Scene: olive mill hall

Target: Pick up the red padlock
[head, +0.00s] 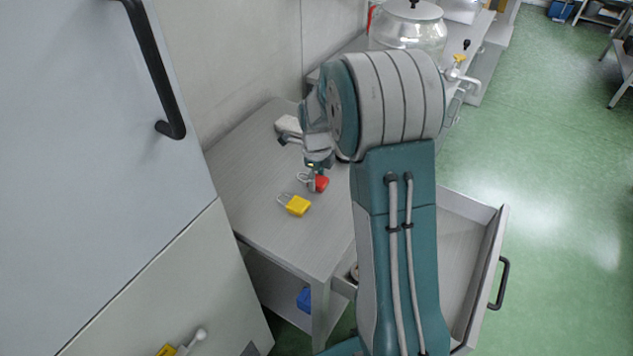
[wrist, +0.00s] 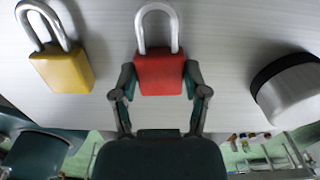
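The red padlock (wrist: 160,74) stands out in the middle of the wrist view, its silver shackle pointing up the picture. My gripper (wrist: 160,80) has one finger against each side of its red body and looks shut on it. In the head view the red padlock (head: 321,183) shows just below my gripper (head: 313,172), partly covered by it. It is at the grey tabletop (head: 260,180); I cannot tell whether it touches the surface.
A yellow padlock (head: 296,205) lies close by on the tabletop, left of the red one in the wrist view (wrist: 63,70). A white and black round object (wrist: 287,88) is to the right there. An open drawer (head: 483,270) juts out right. A tall cabinet (head: 110,150) stands left.

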